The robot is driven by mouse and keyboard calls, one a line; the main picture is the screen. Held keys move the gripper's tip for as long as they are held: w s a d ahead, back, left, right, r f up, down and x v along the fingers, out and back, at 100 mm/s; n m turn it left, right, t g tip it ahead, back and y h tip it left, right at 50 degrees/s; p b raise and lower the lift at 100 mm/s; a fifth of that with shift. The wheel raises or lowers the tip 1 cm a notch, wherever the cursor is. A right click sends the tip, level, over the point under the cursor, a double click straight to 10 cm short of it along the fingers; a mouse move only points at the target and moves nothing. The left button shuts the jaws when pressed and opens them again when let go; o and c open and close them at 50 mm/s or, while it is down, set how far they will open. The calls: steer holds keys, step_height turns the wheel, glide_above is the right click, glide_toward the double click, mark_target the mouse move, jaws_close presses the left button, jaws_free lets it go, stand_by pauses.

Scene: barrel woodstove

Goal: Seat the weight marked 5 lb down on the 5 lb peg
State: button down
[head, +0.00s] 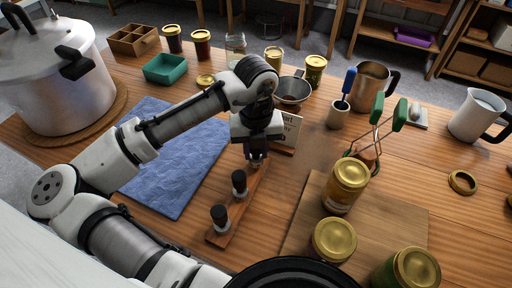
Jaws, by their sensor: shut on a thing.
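A narrow wooden strip (229,225) lies on the table in the head view. Two black knob-topped weights stand on it, one at the near end (219,217) and one further along (239,184). No marking on them is readable. My gripper (257,161) points down over the far end of the strip and is shut on a small weight, mostly hidden by the fingers. The 5 lb peg is not clearly visible. I cannot tell whether the held weight touches the strip or a peg.
A card (289,130) with lettering stands just behind my gripper. A blue cloth (185,175) lies left of the strip. A cutting board (300,235) with gold-lidded jars (346,184) is to the right. A large canner pot (62,92) stands at the far left.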

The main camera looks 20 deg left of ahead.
steer(key=shift+f+b, duration=0.45)
steer(key=shift+f, duration=0.3)
steer(key=c, duration=1)
jaws_free()
steer(key=shift+r, duration=0.15)
steer(key=shift+r+p, duration=2.65)
steer(key=shift+r, duration=0.3)
step_height(320, 180, up, 14)
steer(key=shift+f+b, duration=0.1)
steer(key=shift+b, duration=0.5)
